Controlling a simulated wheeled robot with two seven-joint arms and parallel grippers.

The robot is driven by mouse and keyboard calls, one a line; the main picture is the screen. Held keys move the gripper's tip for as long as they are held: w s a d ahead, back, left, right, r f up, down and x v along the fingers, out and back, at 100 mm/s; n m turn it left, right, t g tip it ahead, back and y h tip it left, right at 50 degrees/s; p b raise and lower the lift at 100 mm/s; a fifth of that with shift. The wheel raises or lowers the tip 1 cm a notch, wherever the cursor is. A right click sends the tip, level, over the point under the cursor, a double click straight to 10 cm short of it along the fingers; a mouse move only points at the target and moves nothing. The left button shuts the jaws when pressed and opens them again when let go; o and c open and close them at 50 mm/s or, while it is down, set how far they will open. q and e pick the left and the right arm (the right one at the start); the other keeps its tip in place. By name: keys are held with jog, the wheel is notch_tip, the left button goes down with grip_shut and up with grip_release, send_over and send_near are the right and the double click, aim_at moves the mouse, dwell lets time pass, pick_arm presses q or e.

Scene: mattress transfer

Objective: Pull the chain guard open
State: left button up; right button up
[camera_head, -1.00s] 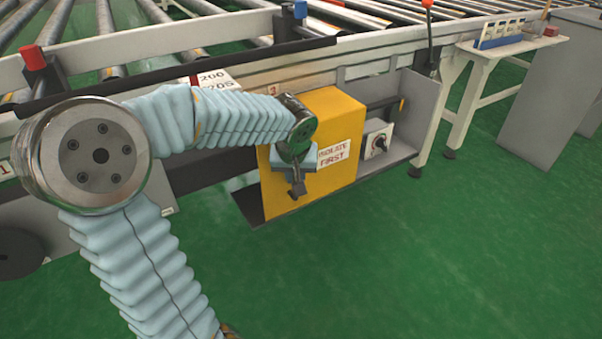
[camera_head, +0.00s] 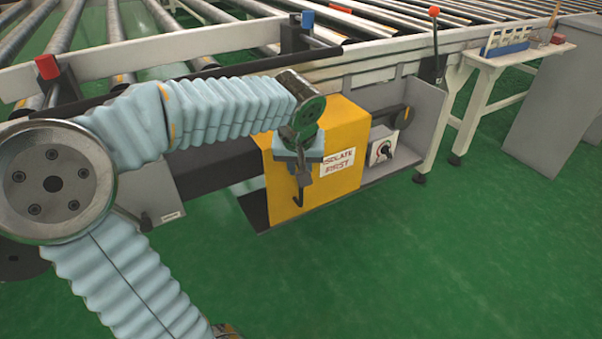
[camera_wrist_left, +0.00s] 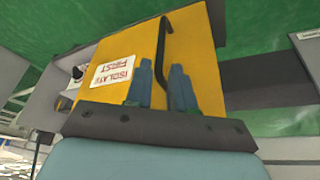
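The yellow chain guard (camera_head: 338,125) is a box-shaped cover on the side of the roller conveyor, with an "ISOLATE FIRST" label. It also shows in the wrist view (camera_wrist_left: 205,60). A thin black bent handle (camera_wrist_left: 164,48) stands out from its face; its lower end shows below my gripper in the head view (camera_head: 299,196). My left gripper (camera_head: 302,176) is in front of the guard's face. In the wrist view its two blue fingers (camera_wrist_left: 163,88) are apart, with the handle running down into the gap between them. Whether they touch it cannot be told. My right gripper is not in view.
A grey shelf (camera_head: 375,170) right of the guard holds a white switch box with a dial (camera_head: 381,152). A white side table (camera_head: 500,65) and a grey cabinet (camera_head: 555,95) stand farther right. The green floor (camera_head: 430,260) in front is clear.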

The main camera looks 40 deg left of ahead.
pick_arm(q)
jog(key=v, duration=0.6)
jog(key=shift+p, duration=0.4)
jog(key=shift+r, duration=0.1)
jog(key=w+d+f+m+g+h+p, duration=0.1)
jog(key=w+d+f+m+h+p, duration=0.1)
jog(key=d+f, duration=0.7)
jog(key=w+d+f+m+g+h+p, duration=0.1)
jog(key=w+d+f+m+h, duration=0.3)
jog(key=f, duration=0.9)
jog(key=s+d+f+p, duration=0.1)
jog(key=s+d+f, duration=0.3)
jog(key=s+f, duration=0.3)
jog(key=s+d+f+n+g+p, duration=0.1)
jog(key=s+d+f+p, duration=0.1)
jog(key=s+d+f, duration=0.3)
jog(key=s+f, duration=0.3)
jog(key=f, duration=0.3)
jog(key=shift+h, duration=0.4)
jog(key=shift+d, duration=0.1)
